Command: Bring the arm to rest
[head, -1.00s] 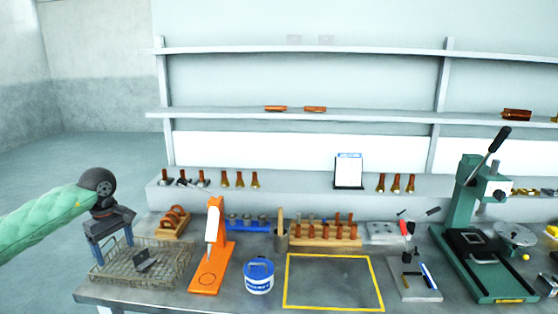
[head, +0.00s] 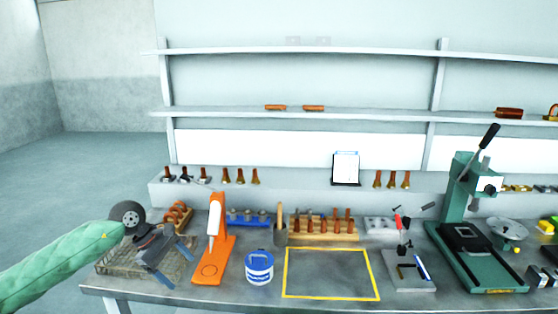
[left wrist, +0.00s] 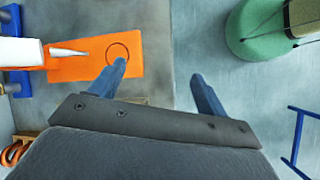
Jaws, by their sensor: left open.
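My left gripper (head: 180,271) is at the left end of the bench in the head view, at the end of my green-sleeved arm. It is tilted, with its two blue-grey fingers spread and nothing between them. It is in front of the wire basket (head: 116,262) and hides much of it. The left wrist view shows the open fingers (left wrist: 158,72) with grey surface between them. One finger overlaps the edge of the orange base there. My right gripper is not in view.
An orange stand (head: 211,270) is just right of the left gripper. A blue-and-white tub (head: 259,268), a yellow-outlined area (head: 330,298) and a green press (head: 480,270) lie farther right. The outlined area is empty. Open floor (head: 70,180) lies left of the bench.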

